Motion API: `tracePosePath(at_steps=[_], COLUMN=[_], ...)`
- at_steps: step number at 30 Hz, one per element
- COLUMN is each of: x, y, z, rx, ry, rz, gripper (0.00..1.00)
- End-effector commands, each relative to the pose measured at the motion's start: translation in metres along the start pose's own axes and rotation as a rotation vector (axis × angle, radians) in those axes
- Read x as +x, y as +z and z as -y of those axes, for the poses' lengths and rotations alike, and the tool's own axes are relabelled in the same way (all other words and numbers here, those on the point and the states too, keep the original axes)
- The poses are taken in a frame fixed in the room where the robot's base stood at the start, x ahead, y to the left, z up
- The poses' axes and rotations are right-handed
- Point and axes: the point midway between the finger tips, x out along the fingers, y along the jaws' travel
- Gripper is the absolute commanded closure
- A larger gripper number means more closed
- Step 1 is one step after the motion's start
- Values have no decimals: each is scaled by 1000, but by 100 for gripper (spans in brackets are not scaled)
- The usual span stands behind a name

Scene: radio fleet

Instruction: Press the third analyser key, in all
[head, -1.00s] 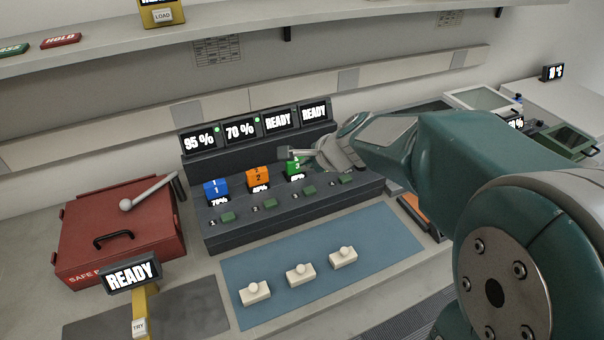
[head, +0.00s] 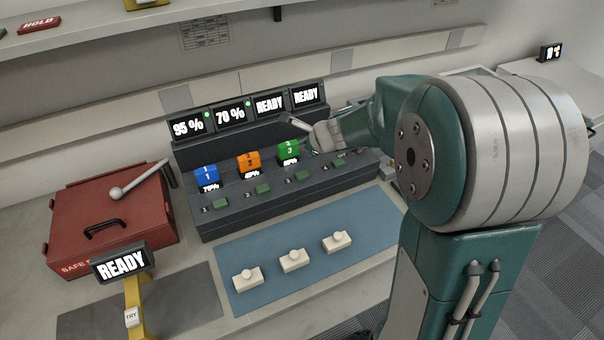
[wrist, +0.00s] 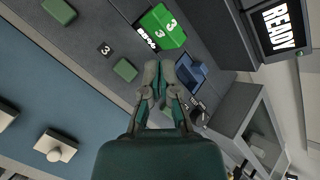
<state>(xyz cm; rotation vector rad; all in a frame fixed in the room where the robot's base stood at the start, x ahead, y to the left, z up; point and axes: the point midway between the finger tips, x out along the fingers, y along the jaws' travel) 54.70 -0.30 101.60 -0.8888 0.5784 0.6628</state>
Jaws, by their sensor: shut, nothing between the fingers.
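The dark analyser (head: 250,205) has several bays under screens reading 95 %, 70 %, READY and READY. Small green keys run along its front ledge. The third key (head: 303,175) is next to the label 3; it also shows in the wrist view (wrist: 125,70). Blue radio 1 (head: 206,174), orange radio 2 (head: 249,162) and green radio 3 (head: 288,149) stand in the first three bays. My gripper (wrist: 159,70) is shut and empty, close to the green radio and beside the third key in the wrist view, apparently above the ledge. Its height is unclear.
A blue mat (head: 225,254) with three white knobbed blocks lies in front of the analyser. A red box (head: 75,220) with a lever stands at left, behind a READY display (head: 121,262) on a yellow stand. A shelf runs above.

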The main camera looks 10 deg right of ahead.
Motion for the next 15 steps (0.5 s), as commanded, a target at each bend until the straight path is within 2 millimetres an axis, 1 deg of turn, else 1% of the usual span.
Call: tracePosePath(at_steps=[1,6,15], x=[5,20,44], y=[-4,-15,-31], z=[-5,-16,-32], rx=[3,3,1], ry=[4,4,4], rz=[-2,-1,0], gripper=[100,100,100])
